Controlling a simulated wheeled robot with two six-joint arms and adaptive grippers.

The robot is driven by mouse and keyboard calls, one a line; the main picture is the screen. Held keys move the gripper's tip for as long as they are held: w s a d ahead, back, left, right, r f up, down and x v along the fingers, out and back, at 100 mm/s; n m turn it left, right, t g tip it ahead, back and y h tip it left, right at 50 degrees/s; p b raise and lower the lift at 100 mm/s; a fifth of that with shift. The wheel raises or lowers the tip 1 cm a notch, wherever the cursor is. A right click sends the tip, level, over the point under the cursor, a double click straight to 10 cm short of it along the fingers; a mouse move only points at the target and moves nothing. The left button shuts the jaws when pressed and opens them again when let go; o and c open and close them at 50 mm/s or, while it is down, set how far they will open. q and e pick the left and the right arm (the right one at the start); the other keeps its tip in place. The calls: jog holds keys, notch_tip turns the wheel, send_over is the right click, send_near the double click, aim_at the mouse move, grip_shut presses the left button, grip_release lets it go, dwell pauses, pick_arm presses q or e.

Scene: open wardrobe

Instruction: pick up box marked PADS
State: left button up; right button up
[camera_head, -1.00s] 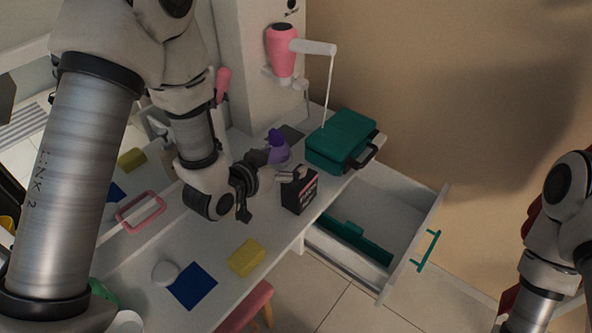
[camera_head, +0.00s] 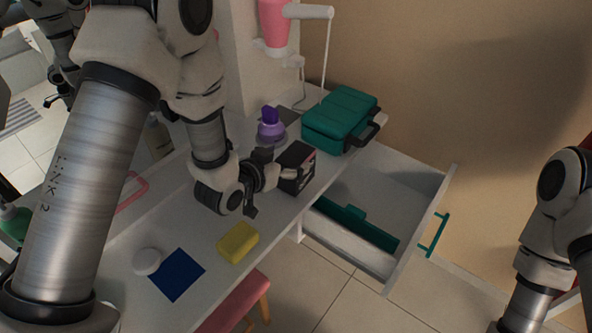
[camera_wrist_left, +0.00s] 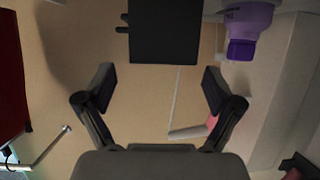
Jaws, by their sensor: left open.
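The black box (camera_head: 297,163), with pale and pink marking on its side, stands upright on the white tabletop; its lettering is too small to read. My left gripper (camera_head: 266,182) is open just left of the box, its fingers pointing toward it. In the left wrist view the dark box (camera_wrist_left: 165,30) lies straight ahead, beyond the open, empty fingers (camera_wrist_left: 158,82). I see no contact. My right arm shows at the right edge, but its gripper is out of frame.
A purple bottle (camera_head: 271,127) and a teal case (camera_head: 340,118) stand behind the box. An open drawer (camera_head: 375,222) juts out below right. A yellow block (camera_head: 238,242), a blue square (camera_head: 177,274) and a white round item (camera_head: 146,261) lie in front. A pink hair dryer (camera_head: 274,25) hangs above.

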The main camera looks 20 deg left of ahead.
aim_at(295, 155)
pick_arm(q)
jog(key=x, duration=0.4)
jog(key=shift+w+f+p, duration=0.3)
jog(key=shift+w+f, duration=0.05)
jog(key=shift+s, duration=0.1)
jog(key=c, duration=1.4)
jog(key=shift+o, duration=0.2)
jog(key=shift+r, duration=0.1)
